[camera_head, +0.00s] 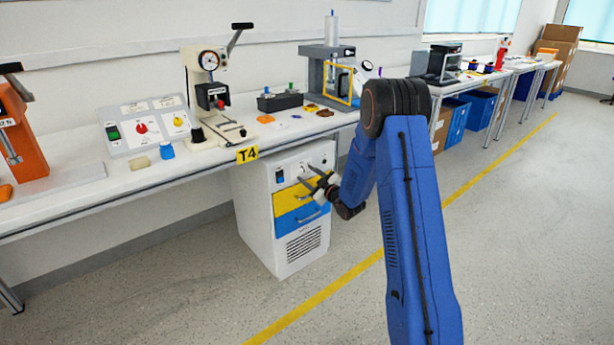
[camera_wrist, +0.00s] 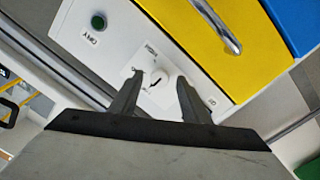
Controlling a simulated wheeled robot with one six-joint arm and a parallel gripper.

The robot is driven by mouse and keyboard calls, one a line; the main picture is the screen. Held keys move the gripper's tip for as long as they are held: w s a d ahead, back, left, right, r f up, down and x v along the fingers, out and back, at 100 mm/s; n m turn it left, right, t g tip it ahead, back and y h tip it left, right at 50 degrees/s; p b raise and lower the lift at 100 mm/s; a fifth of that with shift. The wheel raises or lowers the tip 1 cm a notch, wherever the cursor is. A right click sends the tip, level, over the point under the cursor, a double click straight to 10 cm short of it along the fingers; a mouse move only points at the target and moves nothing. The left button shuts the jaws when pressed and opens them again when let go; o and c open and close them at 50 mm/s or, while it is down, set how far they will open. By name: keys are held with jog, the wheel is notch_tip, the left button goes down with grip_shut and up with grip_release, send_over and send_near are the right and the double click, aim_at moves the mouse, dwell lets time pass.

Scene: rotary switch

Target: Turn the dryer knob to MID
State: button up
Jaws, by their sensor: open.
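The dryer appears to be the white cabinet (camera_head: 256,215) under the bench, with a yellow drawer above a blue drawer. In the wrist view its white panel (camera_wrist: 80,40) carries a pale round knob (camera_wrist: 161,82) with a dark mark. The small lettering around the knob is too blurred to read, so its setting cannot be told. My gripper (camera_head: 312,181) is in front of the cabinet's upper front. In the wrist view my gripper (camera_wrist: 160,78) is open, its two fingers on either side of the knob. Whether they touch it cannot be told.
The yellow drawer (camera_wrist: 193,35) and its metal handle lie close to the fingers in the wrist view. The bench edge (camera_head: 190,173) runs above the cabinet. The floor (camera_head: 330,315) in front is clear.

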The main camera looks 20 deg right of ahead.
jog(key=shift+w+a, duration=0.2)
jog(key=shift+w, duration=0.25)
jog(key=c, duration=1)
jog(key=shift+c, duration=0.2)
jog(key=shift+m, duration=0.3)
jog(key=m, duration=1)
jog(key=shift+r+m+g, duration=0.1)
jog(key=shift+m+g, duration=0.3)
